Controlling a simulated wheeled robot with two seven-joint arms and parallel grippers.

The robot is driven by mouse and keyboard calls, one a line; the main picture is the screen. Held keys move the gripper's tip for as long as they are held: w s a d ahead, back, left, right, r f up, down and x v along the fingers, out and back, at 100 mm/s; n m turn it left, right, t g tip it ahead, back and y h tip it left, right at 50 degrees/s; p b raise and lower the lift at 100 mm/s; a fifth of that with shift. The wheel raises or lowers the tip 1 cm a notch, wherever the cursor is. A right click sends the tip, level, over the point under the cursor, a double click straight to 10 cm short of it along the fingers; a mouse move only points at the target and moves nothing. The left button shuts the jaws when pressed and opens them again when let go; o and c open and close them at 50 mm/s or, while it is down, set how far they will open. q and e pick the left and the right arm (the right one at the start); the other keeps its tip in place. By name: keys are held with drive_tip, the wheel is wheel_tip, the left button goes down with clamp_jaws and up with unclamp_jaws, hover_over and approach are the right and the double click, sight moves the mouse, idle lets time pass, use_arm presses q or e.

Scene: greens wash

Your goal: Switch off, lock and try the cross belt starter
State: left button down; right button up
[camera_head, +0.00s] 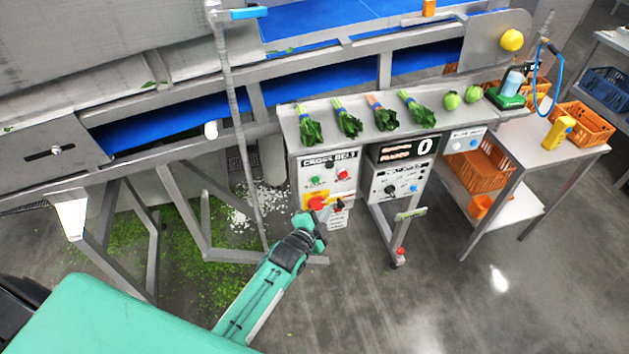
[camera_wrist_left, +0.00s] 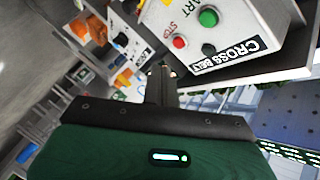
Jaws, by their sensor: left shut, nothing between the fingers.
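The cross belt starter (camera_head: 330,166) is a pale box under the shelf edge, labelled CROSS BELT. It has a green start button (camera_head: 316,180), a red stop button (camera_head: 343,174) and a small black knob; these buttons also show in the left wrist view (camera_wrist_left: 180,42). Below them is a red rotary switch on a yellow plate (camera_head: 318,202), partly covered by my gripper; its handle position is unclear. My left gripper (camera_head: 325,212) is shut and empty, right in front of the starter's lower part. I cannot tell whether it touches. I see no clear padlock. My right gripper is out of view.
Bunched greens (camera_head: 348,122) lie on the shelf above. A counter panel reading 0 (camera_head: 405,149) stands to the right. Further right are a side table with a yellow handheld device (camera_head: 559,132) and orange crates (camera_head: 580,124). Conveyor legs stand left; the right foreground floor is clear.

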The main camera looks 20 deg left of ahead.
sight(315, 180)
use_arm(q)
drive_tip(key=w+a+b, duration=0.3)
drive_tip(key=w+a, duration=0.2)
drive_tip(key=w, duration=0.2)
drive_tip(key=shift+w, duration=0.15)
idle(2.1)
drive_tip(key=shift+w+a+b, duration=0.2)
drive_tip(key=shift+w+b, duration=0.1)
drive_tip(key=shift+w, duration=0.05)
drive_tip(key=shift+w+a, duration=0.25)
drive_tip(key=shift+w, duration=0.1)
idle(0.7)
idle(0.3)
drive_tip(key=shift+s+d+p, duration=0.4)
drive_tip(key=shift+s+d, duration=0.1)
drive_tip(key=shift+s, duration=0.2)
